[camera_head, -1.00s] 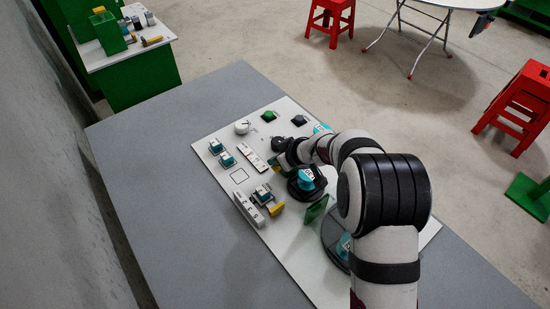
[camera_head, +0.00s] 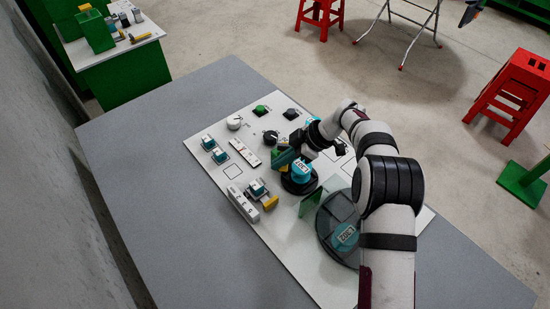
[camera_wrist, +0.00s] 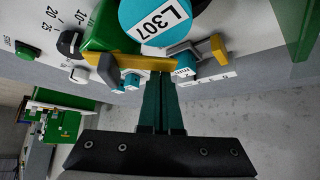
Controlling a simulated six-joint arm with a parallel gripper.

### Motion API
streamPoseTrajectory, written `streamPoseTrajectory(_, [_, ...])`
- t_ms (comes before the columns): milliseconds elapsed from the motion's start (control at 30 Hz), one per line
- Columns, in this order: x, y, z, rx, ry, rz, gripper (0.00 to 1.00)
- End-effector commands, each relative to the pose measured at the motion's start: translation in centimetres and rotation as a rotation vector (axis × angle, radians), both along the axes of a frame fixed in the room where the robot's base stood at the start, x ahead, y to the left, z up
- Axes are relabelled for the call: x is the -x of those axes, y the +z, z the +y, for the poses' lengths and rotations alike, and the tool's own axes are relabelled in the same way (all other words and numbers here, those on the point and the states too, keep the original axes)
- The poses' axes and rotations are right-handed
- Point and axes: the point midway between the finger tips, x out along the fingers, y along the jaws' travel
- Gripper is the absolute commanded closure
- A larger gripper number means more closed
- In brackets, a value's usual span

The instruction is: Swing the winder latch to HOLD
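The winder (camera_head: 300,168) is a teal drum labelled L307 on a dark round base; it also shows in the wrist view (camera_wrist: 150,12). A yellow bar (camera_wrist: 132,61), apparently the latch, lies across the wrist view just below the drum, beside a green block (camera_wrist: 112,30). My gripper (camera_wrist: 160,74) has its dark green fingers together, tips at the bar's lower edge; I cannot tell if they touch it. No HOLD marking is readable.
The white panel carries a black knob (camera_head: 270,137), a white dial (camera_head: 234,123), teal switches (camera_head: 219,156) and a yellow-ended part (camera_head: 270,203). The grey table's left side is clear.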

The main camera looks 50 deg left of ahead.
Motion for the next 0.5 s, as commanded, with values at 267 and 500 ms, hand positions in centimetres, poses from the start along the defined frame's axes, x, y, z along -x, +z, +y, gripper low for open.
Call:
streamPoseTrajectory(267, [-1.0, 0.0, -1.1, 0.001, 0.019, -0.001, 1.00])
streamPoseTrajectory(500, [-1.8, 0.0, -1.7, 0.000, 0.016, 0.000, 1.00])
